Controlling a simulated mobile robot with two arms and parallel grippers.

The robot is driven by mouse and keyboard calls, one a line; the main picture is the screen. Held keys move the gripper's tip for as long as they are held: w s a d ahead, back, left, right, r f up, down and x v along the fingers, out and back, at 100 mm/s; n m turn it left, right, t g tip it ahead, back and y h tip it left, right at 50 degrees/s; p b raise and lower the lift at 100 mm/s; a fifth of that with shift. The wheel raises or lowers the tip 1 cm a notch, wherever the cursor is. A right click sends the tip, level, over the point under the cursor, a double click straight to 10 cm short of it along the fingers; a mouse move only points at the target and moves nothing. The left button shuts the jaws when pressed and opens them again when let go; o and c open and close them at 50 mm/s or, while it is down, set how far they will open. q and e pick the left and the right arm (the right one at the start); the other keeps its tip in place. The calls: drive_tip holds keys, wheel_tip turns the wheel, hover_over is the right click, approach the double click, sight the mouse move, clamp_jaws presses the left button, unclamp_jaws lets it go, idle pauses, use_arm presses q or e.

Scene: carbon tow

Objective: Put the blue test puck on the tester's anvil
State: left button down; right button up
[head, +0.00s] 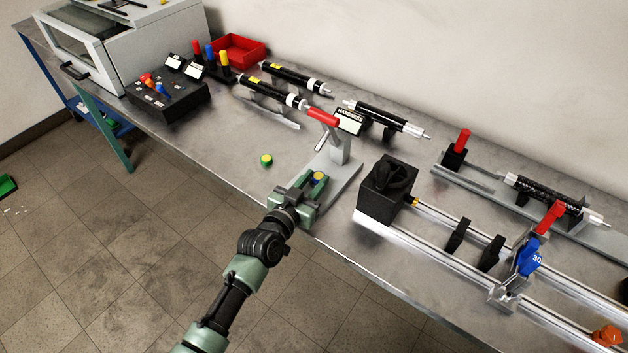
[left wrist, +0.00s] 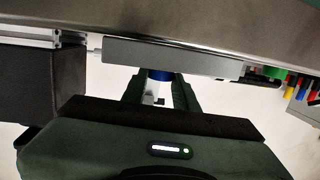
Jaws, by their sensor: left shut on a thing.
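The blue test puck (head: 319,177) has a yellowish top and sits between the fingers of my left gripper (head: 312,183), which is shut on it. Its blue side also shows between the fingers in the left wrist view (left wrist: 160,75). The hardness tester (head: 341,150) has a grey post, a red handle and a white HARDNESS sign. My gripper is at the front of the tester's grey base (head: 345,180). The anvil is hidden or not distinct, and I cannot tell whether the puck touches it. My right gripper is not in view.
A green puck with a yellow top (head: 266,160) stands on the bench left of the tester. A black block (head: 387,190) with a rail fixture is close on the right. A black control box (head: 167,95) and a red tray (head: 239,52) stand further left.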

use_arm(q)
drive_tip(key=shift+f, duration=0.2)
drive_tip(key=c, duration=1.1)
unclamp_jaws()
drive_tip(key=shift+r, duration=0.1)
drive_tip(key=shift+r, duration=0.1)
drive_tip(key=shift+s, duration=0.15)
drive_tip(key=v, duration=1.1)
drive_tip(key=shift+s+a+r, duration=0.15)
drive_tip(key=shift+s+a, duration=0.05)
drive_tip(key=shift+s, duration=0.15)
